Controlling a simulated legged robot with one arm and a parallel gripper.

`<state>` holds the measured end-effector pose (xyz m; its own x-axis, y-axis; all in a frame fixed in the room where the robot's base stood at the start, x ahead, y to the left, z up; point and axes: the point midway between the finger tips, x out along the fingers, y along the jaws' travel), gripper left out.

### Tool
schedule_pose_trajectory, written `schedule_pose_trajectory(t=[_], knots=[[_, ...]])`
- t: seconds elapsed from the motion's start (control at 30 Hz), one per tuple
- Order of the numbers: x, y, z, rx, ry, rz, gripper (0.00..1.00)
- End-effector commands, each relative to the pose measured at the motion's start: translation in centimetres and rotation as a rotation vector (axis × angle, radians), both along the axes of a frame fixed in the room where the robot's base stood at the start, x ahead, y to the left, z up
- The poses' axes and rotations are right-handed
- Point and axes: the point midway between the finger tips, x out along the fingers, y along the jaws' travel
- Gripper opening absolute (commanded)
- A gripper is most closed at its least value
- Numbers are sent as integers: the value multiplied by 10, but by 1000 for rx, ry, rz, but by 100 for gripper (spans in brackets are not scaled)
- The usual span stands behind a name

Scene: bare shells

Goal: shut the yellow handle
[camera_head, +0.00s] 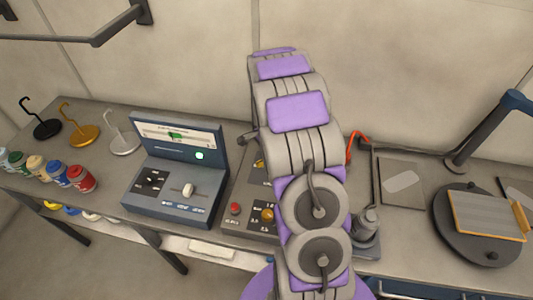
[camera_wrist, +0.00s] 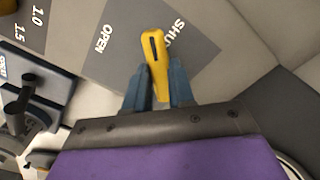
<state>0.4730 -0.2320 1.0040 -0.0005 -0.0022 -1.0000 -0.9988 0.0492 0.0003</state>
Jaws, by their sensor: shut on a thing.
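The yellow handle (camera_wrist: 155,55) is in the middle of the wrist view, a long lever with a dark slot near its far end. It lies over a grey plate (camera_wrist: 120,70) lettered OPEN on the left and SHUT on the right. The handle's far end points up between the two words, covering part of SHUT. My gripper (camera_wrist: 159,82) has its blue fingers on either side of the handle's near part, shut on it. In the head view my arm hides the gripper, and I cannot make out the handle for sure.
A blue console (camera_head: 170,203) stands left of my arm, with several jars and hooked stands further left. A round dark stand (camera_head: 470,255) with a wooden board is at the right.

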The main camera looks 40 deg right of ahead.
Motion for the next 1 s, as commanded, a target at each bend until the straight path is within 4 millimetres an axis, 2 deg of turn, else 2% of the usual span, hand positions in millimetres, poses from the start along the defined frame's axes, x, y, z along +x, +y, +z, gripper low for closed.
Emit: schedule_pose_trajectory(t=[0.6,1.0], knots=[[-2,-3,2,-3,-6,-561,0],[-3,-3,2,-3,-7,-769,0]])
